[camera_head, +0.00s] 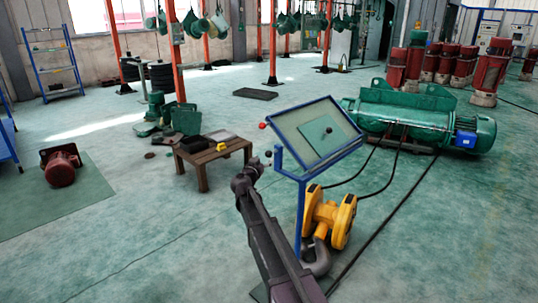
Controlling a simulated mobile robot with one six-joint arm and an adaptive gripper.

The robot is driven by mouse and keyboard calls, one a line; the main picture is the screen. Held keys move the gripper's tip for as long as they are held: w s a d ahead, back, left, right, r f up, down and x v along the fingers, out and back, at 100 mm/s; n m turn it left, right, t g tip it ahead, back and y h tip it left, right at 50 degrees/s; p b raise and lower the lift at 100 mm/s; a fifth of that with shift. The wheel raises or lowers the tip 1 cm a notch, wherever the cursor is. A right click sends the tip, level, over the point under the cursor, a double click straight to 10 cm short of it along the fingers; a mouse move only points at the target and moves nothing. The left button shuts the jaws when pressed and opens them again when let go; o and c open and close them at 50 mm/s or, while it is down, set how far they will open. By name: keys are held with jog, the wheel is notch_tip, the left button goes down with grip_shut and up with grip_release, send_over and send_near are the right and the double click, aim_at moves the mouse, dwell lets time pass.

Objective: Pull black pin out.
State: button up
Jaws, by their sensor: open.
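A blue-framed stand (299,215) holds a tilted board (291,140) with a green square plate on it. A small black knob-like piece, which may be the black pin (328,130), stands on that plate. My arm rises from the bottom edge, and my gripper (257,164) is at its far end, left of the stand's post and below the board's left edge. It is apart from the black piece. My gripper is open; its fingers are small and dark, and I see nothing held in it. How deep the pin sits cannot be told.
A low wooden table (213,158) with a dark tray stands left of my gripper. A large green hoist (405,118) lies behind, with black cables on the floor.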

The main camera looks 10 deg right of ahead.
aim_at(267, 155)
jog(key=shift+x, duration=2.85)
grip_shut()
